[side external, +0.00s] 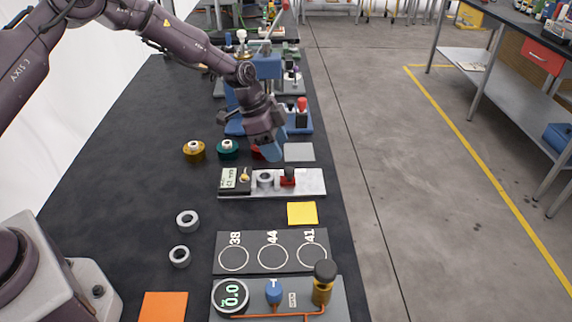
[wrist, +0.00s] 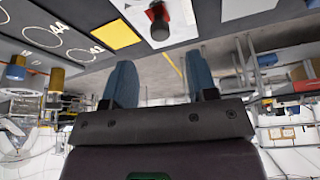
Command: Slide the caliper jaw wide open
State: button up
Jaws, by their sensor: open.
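The caliper (side external: 312,188) is a flat silver plate with a small display and a brass-coloured knob at its left end. A grey ring (side external: 265,180) sits on it beside the red jaw (side external: 288,181), which has a dark knob on top. In the wrist view the red jaw (wrist: 155,12) and its dark knob (wrist: 160,30) show at the top edge; the display and ring are out of that view. My gripper (side external: 273,152) is above the table, just behind the caliper. Its two blue fingers (wrist: 160,62) are apart with nothing between them.
Two loose grey rings (side external: 187,221) (side external: 179,256) lie left of a dark board (side external: 254,239) with circles marked 38, 44 and 41. A yellow square (side external: 302,213) lies in front of the caliper. Gold (side external: 194,151) and green (side external: 227,149) round pieces stand behind it. The table's left side is clear.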

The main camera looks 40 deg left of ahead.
aim_at(288, 169)
jog(key=x, duration=0.6)
jog(key=shift+d+f, duration=0.1)
jog(key=shift+f, duration=0.05)
jog(key=shift+c, duration=0.3)
